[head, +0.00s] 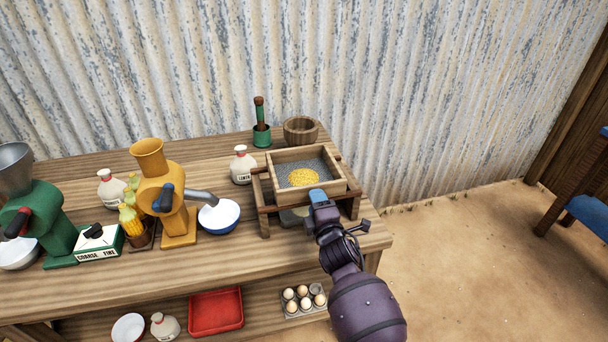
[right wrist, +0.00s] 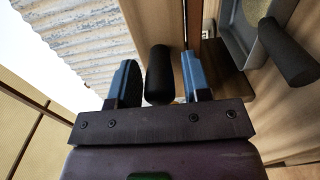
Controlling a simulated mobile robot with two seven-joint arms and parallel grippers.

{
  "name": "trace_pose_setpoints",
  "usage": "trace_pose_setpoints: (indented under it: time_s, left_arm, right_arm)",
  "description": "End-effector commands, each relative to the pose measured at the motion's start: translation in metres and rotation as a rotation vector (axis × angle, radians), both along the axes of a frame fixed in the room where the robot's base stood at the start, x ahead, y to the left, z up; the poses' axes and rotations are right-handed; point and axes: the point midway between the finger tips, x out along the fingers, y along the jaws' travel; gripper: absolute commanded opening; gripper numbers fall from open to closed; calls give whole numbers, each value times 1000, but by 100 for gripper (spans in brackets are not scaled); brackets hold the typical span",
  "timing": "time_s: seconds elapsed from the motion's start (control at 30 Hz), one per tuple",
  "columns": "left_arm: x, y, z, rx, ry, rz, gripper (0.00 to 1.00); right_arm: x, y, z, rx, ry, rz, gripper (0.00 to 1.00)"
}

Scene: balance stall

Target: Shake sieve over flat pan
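The sieve is a wooden box frame (head: 332,187) with grey mesh, holding a heap of yellow meal (head: 304,177). It rests on a wooden stand (head: 264,212) at the table's right end. My right gripper (head: 318,196) is at the sieve's near side. In the right wrist view its blue fingers (right wrist: 158,85) stand on either side of a dark handle (right wrist: 159,72), with slim gaps at both sides. My left gripper is out of view.
Left of the sieve stand a white bottle (head: 243,165), a blue-rimmed bowl (head: 220,216) and a yellow mill (head: 178,220). A second dark handle (right wrist: 287,52) shows in the wrist view.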

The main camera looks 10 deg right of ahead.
Motion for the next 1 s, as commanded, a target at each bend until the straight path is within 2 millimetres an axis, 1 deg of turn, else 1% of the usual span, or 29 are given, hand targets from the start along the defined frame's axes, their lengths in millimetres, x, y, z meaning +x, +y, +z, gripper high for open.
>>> trace_pose_setpoints:
  time_s: [0.03, 0.1, 0.33, 0.43, 1.0]
  left_arm:
    - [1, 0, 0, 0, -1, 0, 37]
    - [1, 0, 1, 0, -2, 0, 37]
    - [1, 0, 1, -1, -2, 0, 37]
    - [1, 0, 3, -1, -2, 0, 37]
    - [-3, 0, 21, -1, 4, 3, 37]
  right_arm:
    - [0, 0, 0, 0, 0, 0, 52]
    - [0, 0, 0, 0, 0, 0, 60]
    - [0, 0, 0, 0, 0, 0, 60]
    - [-4, 0, 1, 0, 0, -1, 60]
    - [-49, -2, 1, 0, 0, 0, 60]
